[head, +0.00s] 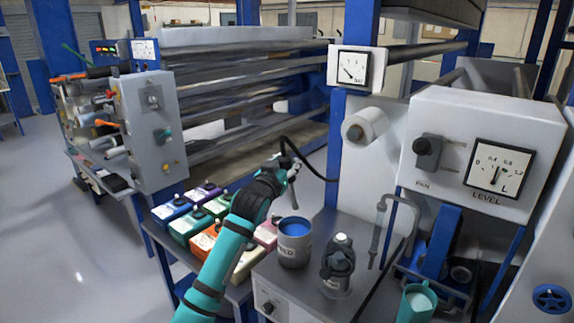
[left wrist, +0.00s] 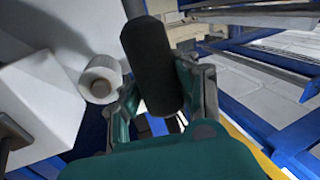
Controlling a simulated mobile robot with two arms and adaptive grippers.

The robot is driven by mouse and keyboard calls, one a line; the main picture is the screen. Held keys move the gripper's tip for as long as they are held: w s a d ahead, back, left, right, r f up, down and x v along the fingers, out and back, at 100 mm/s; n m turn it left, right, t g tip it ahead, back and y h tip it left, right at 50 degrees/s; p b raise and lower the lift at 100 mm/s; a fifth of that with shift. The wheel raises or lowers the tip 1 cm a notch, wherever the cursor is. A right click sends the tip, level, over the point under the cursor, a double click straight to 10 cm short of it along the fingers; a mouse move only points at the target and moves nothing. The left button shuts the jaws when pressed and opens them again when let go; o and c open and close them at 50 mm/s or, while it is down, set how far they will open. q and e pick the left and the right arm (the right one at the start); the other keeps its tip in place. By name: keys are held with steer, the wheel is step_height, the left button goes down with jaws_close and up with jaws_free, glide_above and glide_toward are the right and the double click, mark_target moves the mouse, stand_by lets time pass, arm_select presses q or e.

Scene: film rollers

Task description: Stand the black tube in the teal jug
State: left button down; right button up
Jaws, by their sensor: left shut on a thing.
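My left gripper (head: 288,165) is raised above the far side of the bench, in the middle of the head view. In the left wrist view my left gripper (left wrist: 160,95) is shut on the black tube (left wrist: 150,65), a thick dark cylinder between its fingers. The tube is hard to make out in the head view; a thin black curve runs right from the gripper, and I cannot tell what it is. The teal jug (head: 417,303) stands at the lower right, well apart from the gripper, its top open and pale inside. My right gripper is not in view.
A grey can with blue contents (head: 294,245) and a dark, light-capped bottle (head: 338,266) stand on the grey bench (head: 312,295). Several coloured containers (head: 205,238) sit left of my arm. A bent grey pipe (head: 384,225) and the level box (head: 485,150) rise near the jug.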

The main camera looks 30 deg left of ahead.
arm_select(q)
steer(key=shift+r+p, duration=2.4)
steer(key=shift+r, duration=0.55)
steer(key=shift+f, duration=0.1)
